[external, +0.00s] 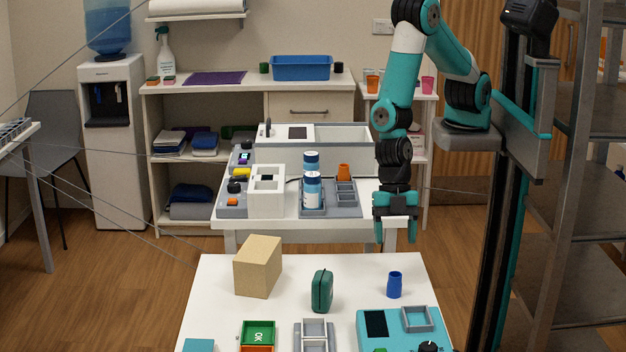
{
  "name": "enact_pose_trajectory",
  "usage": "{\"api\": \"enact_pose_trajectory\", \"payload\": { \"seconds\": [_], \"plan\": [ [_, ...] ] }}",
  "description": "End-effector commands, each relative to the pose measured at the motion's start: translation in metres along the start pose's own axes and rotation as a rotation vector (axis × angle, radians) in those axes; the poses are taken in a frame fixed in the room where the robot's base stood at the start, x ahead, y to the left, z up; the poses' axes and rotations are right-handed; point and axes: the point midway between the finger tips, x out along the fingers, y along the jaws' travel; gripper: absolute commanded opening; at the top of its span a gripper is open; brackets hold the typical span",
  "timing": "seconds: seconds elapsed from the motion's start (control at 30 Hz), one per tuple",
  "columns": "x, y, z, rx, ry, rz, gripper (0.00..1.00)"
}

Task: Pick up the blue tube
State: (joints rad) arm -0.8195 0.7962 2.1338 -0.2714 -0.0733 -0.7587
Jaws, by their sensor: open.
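A small blue tube (394,285) stands upright on the right part of the white near table (215,295). My gripper (395,232) points down, open and empty. In the picture it is directly above the blue tube, with a clear gap between its fingertips and the tube. How far it is from the tube in depth I cannot tell for sure.
Left of the tube stand a dark green case (322,291) and a tan box (258,266). A teal device (376,343) with a screen lies in front of the tube. Grey trays (314,336) and a green-orange bin (258,336) are at the front. A second table behind holds equipment and bottles (312,190).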

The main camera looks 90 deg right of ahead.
Motion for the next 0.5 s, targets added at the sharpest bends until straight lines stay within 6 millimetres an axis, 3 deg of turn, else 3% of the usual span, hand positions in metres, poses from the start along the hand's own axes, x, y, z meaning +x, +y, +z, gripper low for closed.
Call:
{"api": "enact_pose_trajectory", "payload": {
  "seconds": [0.2,0.5],
  "plan": [
    [0.042,-0.001,0.000,0.001,-0.002,-0.002,0.65],
    [0.066,0.000,-0.001,0.001,0.000,-0.001,0.65]
  ]
}}
